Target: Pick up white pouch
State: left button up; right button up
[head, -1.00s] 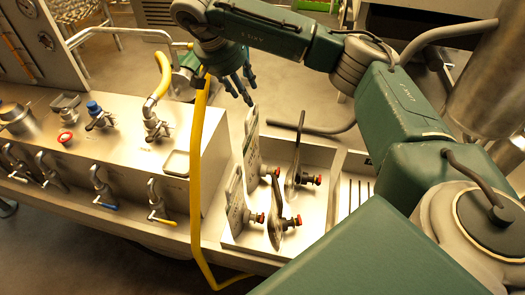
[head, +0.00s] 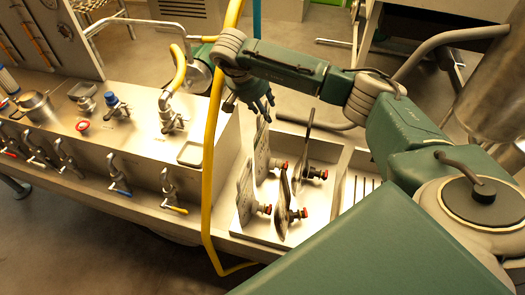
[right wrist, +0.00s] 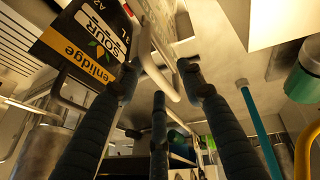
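Two pale, white-looking pouches stand upright in a shallow metal tray (head: 258,228) in the head view. The front white pouch (head: 244,193) is at the left; the rear white pouch (head: 262,153) is behind it. Two dark pouches, front (head: 284,205) and rear (head: 305,143), stand to their right. Red-capped spouts point right. My right gripper (head: 263,112) is open, fingers downward, just above the rear white pouch. In the right wrist view its spread fingers (right wrist: 158,100) have a pale pouch edge (right wrist: 155,60) beyond them; contact cannot be told. My left gripper is out of view.
A yellow hose (head: 212,130) hangs close left of the tray. A metal counter (head: 140,150) with several valves lies further left. A black labelled pouch (right wrist: 85,35) fills the upper left of the right wrist view, near a finger.

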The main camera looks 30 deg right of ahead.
grip_shut()
jog(key=shift+r, duration=0.1)
dwell(0.3)
